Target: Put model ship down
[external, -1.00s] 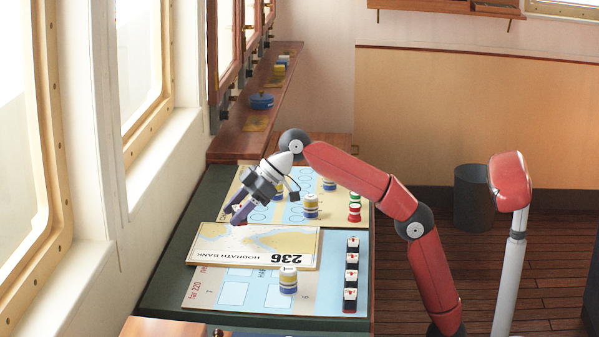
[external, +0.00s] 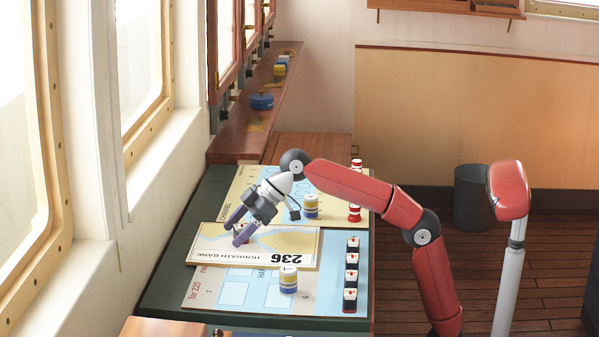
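My gripper (external: 236,230) points down and to the left, low over the chart board marked 236 (external: 210,250). Its two fingers are apart, with a small dark, red and white thing between the tips. This looks like the model ship, mostly hidden by the fingers. I cannot tell whether it touches the board. Several similar small ships (external: 350,275), black with white and red tops, stand in a column on the blue chart (external: 325,298) at the right.
Red and white round pieces (external: 354,212) stand at the yellow chart's right edge. A blue pot (external: 262,101) sits on the back ledge.

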